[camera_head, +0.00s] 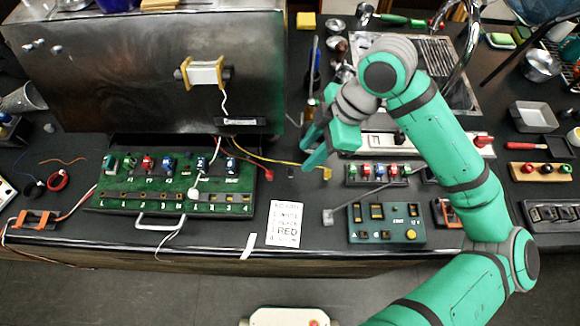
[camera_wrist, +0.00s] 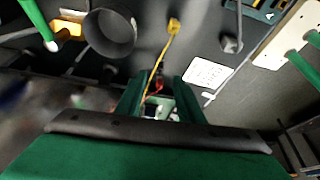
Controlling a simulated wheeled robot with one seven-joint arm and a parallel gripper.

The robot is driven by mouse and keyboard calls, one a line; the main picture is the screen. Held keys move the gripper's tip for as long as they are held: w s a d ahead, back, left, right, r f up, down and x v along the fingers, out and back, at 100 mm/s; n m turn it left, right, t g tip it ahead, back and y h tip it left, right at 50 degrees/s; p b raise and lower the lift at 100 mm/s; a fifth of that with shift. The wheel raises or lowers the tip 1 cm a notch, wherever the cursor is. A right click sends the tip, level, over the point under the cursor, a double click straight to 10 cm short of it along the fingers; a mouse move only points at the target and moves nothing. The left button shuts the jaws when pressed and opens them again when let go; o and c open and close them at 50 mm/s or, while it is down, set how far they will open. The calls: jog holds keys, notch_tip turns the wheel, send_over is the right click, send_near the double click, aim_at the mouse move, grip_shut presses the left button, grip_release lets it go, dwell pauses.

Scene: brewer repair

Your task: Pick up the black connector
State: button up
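A dark grey to black connector block (camera_head: 327,217) lies on the dark counter with a grey lead running up and right from it. It also shows in the wrist view (camera_wrist: 231,44), near the top right. A yellow connector (camera_head: 327,174) on a yellow wire and a red connector (camera_head: 268,175) on a red wire lie nearby; a white one (camera_head: 194,194) rests at the green board. My gripper (camera_head: 312,155) is above the counter, up and left of the dark connector and apart from it. In the wrist view its fingers (camera_wrist: 160,98) are spread, with no held object visible between them.
The green circuit board (camera_head: 130,200) is at the left, under a metal brewer housing (camera_head: 110,75). A paper note (camera_head: 286,222) lies left of the dark connector. A green switch panel (camera_head: 385,223) stands to its right. The sink (camera_head: 435,65) is behind my arm.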

aim_at(290, 170)
jog(key=x, duration=0.3)
jog(key=shift+s+a+f, duration=0.1)
jog(key=shift+f, duration=0.05)
jog(key=shift+a+x, duration=0.2)
jog(key=shift+x, duration=1.05)
jog(key=shift+a+x, duration=0.2)
jog(key=shift+x, duration=1.1)
grip_shut()
